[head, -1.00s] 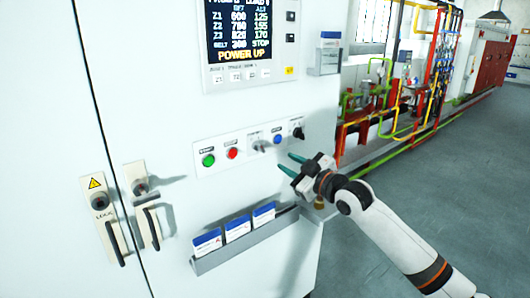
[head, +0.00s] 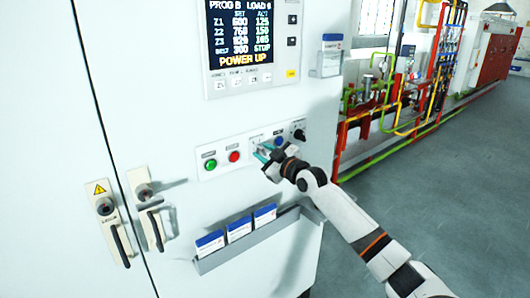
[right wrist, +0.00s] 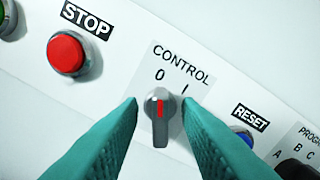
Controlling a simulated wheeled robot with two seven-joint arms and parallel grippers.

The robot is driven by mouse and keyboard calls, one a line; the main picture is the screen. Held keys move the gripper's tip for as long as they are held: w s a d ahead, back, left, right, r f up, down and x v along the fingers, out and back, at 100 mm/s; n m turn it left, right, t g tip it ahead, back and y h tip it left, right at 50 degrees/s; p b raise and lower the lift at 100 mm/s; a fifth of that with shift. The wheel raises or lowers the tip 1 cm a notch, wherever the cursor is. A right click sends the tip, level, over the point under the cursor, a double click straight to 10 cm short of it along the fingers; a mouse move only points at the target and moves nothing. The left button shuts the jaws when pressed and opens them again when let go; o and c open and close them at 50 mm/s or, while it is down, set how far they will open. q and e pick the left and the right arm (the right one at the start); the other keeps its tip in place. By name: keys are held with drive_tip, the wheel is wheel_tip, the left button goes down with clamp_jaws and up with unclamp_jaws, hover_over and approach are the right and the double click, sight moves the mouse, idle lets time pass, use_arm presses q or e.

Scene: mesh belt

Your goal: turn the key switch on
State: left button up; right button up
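The key switch (right wrist: 161,118) labelled CONTROL is a grey knob with a red mark. In the right wrist view its mark points toward the 0, with the I to the right. In the head view my right gripper (head: 263,153) is at the button strip and mostly covers the switch. In the right wrist view the teal fingers of my right gripper (right wrist: 162,125) are open, one on each side of the knob, with a gap showing at both sides. My left gripper is not in view.
The strip also has a green button (head: 211,165), a red STOP button (head: 234,157), a blue RESET button (head: 278,141) and a black selector (head: 299,134). A card holder (head: 247,247) juts out below. A display (head: 241,40) reading POWER UP is above.

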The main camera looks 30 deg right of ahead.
clamp_jaws()
drive_tip(key=shift+m, duration=1.3)
drive_tip(key=m, duration=0.3)
drive_tip(key=shift+m, duration=0.3)
drive_tip(key=m+p, duration=0.1)
drive_tip(key=m, duration=0.4)
drive_tip(key=shift+m, duration=0.4)
